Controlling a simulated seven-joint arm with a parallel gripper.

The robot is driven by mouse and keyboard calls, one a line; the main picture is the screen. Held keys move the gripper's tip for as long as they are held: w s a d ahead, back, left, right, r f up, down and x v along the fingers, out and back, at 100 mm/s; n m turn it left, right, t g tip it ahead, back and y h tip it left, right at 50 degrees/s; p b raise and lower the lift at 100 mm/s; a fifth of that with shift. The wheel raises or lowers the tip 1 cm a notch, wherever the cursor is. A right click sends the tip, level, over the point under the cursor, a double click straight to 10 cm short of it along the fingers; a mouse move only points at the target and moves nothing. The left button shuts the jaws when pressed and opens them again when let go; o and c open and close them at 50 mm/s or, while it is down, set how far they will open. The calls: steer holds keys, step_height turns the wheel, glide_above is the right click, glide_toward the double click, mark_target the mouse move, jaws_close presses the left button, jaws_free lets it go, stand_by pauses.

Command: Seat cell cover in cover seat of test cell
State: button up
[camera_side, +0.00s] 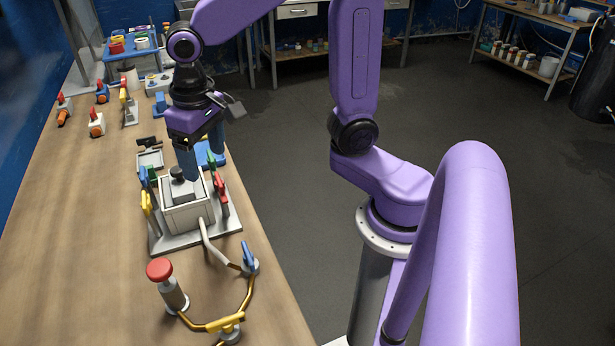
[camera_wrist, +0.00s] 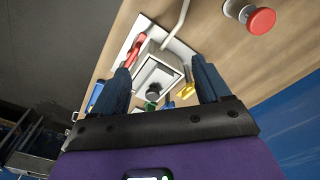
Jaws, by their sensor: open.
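The test cell (camera_side: 190,216) is a pale box on a grey base plate, with coloured clamps along its sides. The grey cell cover (camera_side: 184,189), with a dark knob (camera_side: 178,173), sits at the top of the box. In the wrist view the cover (camera_wrist: 157,77) and its knob (camera_wrist: 152,96) show between the fingers. I cannot tell whether the cover is fully down in its seat. My gripper (camera_side: 201,163) is open and empty just above and behind the cover, with its blue fingers (camera_wrist: 161,68) apart and clear of the knob.
A red push button (camera_side: 160,270) on a post and a brass pipe with a yellow-handled valve (camera_side: 226,323) stand in front of the cell. A small tray (camera_side: 150,160) and several valves stand behind it.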

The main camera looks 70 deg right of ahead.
steer(key=s+d+f+n, duration=0.1)
steer(key=s+d+n, duration=0.1)
steer(key=s+n, duration=0.4)
steer(key=s+d+f+n, duration=0.2)
steer(key=s+n, duration=0.4)
steer(key=s, duration=0.6)
steer(key=shift+s+f+n+g+y, duration=0.3)
steer(key=shift+c, duration=0.2)
